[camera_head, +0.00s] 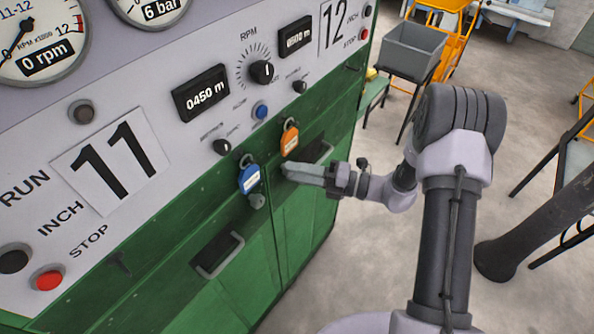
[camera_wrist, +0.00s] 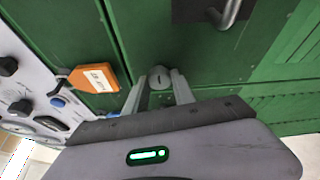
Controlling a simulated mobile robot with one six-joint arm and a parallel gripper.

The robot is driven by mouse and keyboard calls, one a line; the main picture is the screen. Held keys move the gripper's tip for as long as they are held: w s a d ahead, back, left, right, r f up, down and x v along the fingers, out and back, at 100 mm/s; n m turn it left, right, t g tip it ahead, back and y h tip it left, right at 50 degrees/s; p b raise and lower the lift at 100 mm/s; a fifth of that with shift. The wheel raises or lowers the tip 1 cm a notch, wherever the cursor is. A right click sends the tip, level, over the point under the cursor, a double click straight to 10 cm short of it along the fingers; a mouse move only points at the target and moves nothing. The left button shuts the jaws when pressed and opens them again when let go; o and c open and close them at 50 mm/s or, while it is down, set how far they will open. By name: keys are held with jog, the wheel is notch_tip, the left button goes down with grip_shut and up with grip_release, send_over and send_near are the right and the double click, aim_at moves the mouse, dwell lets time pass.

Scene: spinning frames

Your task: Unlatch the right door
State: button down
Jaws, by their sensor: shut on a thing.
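The right door (camera_head: 298,222) is a green panel on the machine front, and it looks closed. Its round grey latch (camera_wrist: 160,76), with a slot in its face, sits between my two fingertips in the wrist view. My gripper (camera_head: 288,170) reaches in from the right and is shut on this latch, at the door's upper left; it also shows in the wrist view (camera_wrist: 158,86). In the head view my fingers hide the latch. The right door's handle (camera_head: 322,153) is partly behind my gripper and also shows in the wrist view (camera_wrist: 230,14).
An orange tag (camera_head: 290,139) hangs just above my fingers, and a blue tag (camera_head: 249,179) hangs to the left over another grey latch (camera_head: 257,201). The left door has its own handle (camera_head: 217,255). Knobs and gauges fill the panel above.

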jog(key=c, duration=1.1)
grip_release()
jog(key=shift+o, duration=0.2)
jog(key=v, duration=1.7)
jog(key=shift+d, duration=0.25)
